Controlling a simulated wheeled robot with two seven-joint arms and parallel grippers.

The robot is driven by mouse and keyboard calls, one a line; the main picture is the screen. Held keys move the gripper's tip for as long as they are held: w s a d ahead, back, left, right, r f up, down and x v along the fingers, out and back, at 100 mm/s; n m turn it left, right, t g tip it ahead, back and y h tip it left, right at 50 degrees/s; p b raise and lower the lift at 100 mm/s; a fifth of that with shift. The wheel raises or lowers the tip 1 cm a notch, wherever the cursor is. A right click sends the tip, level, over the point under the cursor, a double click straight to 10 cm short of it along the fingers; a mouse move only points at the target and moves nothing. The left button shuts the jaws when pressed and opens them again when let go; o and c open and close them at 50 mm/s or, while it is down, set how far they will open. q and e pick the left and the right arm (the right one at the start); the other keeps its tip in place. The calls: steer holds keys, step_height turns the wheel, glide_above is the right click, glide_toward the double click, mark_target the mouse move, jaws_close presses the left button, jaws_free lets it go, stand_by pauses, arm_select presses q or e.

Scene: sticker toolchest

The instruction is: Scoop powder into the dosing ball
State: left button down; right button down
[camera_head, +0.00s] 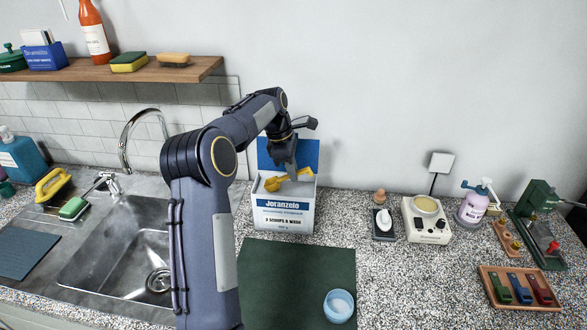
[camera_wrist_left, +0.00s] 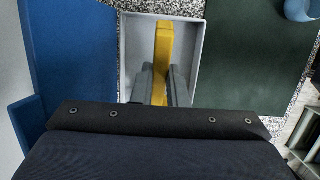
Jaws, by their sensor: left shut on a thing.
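The powder box (camera_head: 283,214), white with blue print and an open blue lid, stands on the counter behind the dark green mat. My left gripper (camera_head: 291,172) reaches down into the box's opening from above. It is shut on the yellow scoop (camera_head: 272,183), whose yellow part also shows between the fingers in the left wrist view (camera_wrist_left: 162,45). The scoop's bowl is at the box's mouth, and I cannot tell if it holds powder. The pale blue dosing ball (camera_head: 339,306) sits on the mat's front right, with whitish content inside. My right gripper is out of view.
The green mat (camera_head: 290,275) is mostly bare. A steel sink (camera_head: 130,245) with a tap lies to the left. A soap dish (camera_head: 383,226), a device with a round yellow top (camera_head: 426,218) and a green press (camera_head: 540,225) stand to the right. A wooden shelf (camera_head: 110,75) hangs above left.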

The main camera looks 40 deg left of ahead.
arm_select(q)
steer(key=shift+f+b, duration=0.9)
steer(key=shift+f, duration=1.15)
